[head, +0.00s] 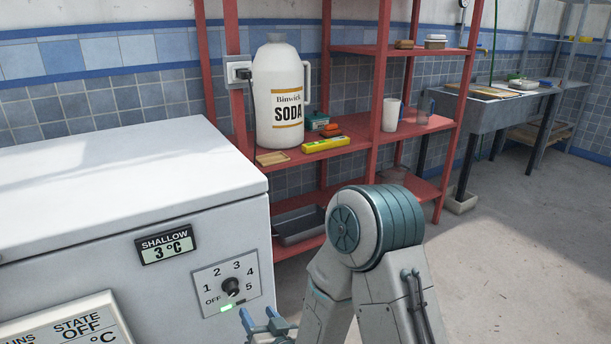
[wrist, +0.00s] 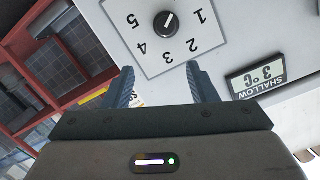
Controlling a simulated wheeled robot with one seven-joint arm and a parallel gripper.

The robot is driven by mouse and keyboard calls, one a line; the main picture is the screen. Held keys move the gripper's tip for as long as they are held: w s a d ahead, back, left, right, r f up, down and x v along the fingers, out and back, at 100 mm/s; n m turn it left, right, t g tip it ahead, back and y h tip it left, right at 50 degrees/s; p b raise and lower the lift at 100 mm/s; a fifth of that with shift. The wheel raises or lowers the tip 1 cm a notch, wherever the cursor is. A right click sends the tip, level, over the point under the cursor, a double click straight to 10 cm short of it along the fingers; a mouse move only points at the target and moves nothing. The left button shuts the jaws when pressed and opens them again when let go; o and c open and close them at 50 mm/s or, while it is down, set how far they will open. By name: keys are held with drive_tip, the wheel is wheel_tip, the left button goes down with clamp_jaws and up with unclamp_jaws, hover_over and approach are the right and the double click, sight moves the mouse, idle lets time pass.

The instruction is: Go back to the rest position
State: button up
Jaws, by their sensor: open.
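My gripper (head: 262,322) shows at the bottom of the head view, in front of the white chest freezer (head: 120,190). In the wrist view my gripper (wrist: 160,84) is open, its two blue-grey fingers apart with nothing held between them. The freezer's dial (head: 231,287) lies on a panel marked OFF and 1 to 5, just above and left of the gripper in the head view. The dial also shows beyond the fingers in the wrist view (wrist: 166,22), apart from them. The display (head: 166,244) reads SHALLOW 3 °C.
A red shelf (head: 345,145) stands behind the freezer, holding a white SODA jug (head: 279,95), a yellow item (head: 326,145) and a white cup (head: 391,114). A grey sink table (head: 490,110) stands at the back right. The floor (head: 520,240) at right is clear.

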drive_tip(key=d+r+g+h+p, duration=0.3)
drive_tip(key=d+r+p, duration=0.4)
drive_tip(key=r, duration=0.4)
drive_tip(key=d+r+g+h+p, duration=0.2)
drive_tip(key=d+r+h+p, duration=0.1)
drive_tip(key=d+r+p, duration=0.65)
drive_tip(key=s+d+r+m+g+h+p, duration=0.1)
drive_tip(key=s+d+r+g+p, duration=0.2)
drive_tip(key=s+r, duration=0.5)
drive_tip(key=s+d+r+g+h+p, duration=0.1)
drive_tip(key=s+d+r+g+p, duration=0.2)
drive_tip(key=s+r, duration=0.6)
drive_tip(key=d+r+p, duration=0.2)
drive_tip(key=d, duration=0.1)
drive_tip(key=shift+d+r+m+h, duration=0.3)
drive_tip(key=shift+d+m, duration=0.1)
